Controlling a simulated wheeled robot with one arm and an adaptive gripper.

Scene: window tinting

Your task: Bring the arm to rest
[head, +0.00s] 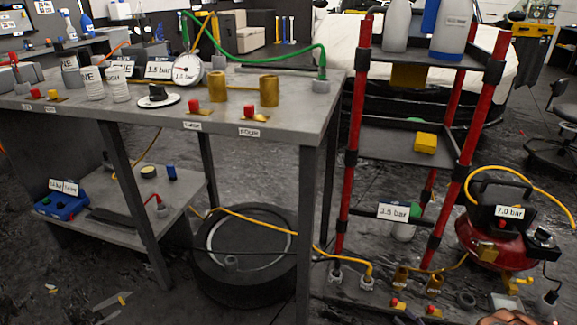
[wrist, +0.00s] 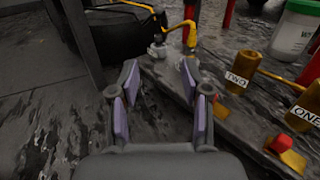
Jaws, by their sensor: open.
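My gripper (wrist: 160,105) shows in the wrist view with its two purple-padded fingers apart and nothing between them. It is low, over the dark floor and the near edge of the bottom shelf board. Ahead of its fingertips stand grey fittings (wrist: 157,47) with a yellow hose. Brass cylinders labelled TWO (wrist: 243,72) and ONE (wrist: 308,108) stand to its right on the board. In the head view the gripper does not clearly show; the same brass cylinders (head: 434,286) stand at the lower right.
A grey workbench (head: 225,112) carries a gauge (head: 187,69), brass cylinders and a green hose. A red-post rack (head: 358,150) holds bottles and a yellow block. A red compressor (head: 495,240) stands at the right. A tyre (head: 245,280) lies under the bench. Open floor lies at lower left.

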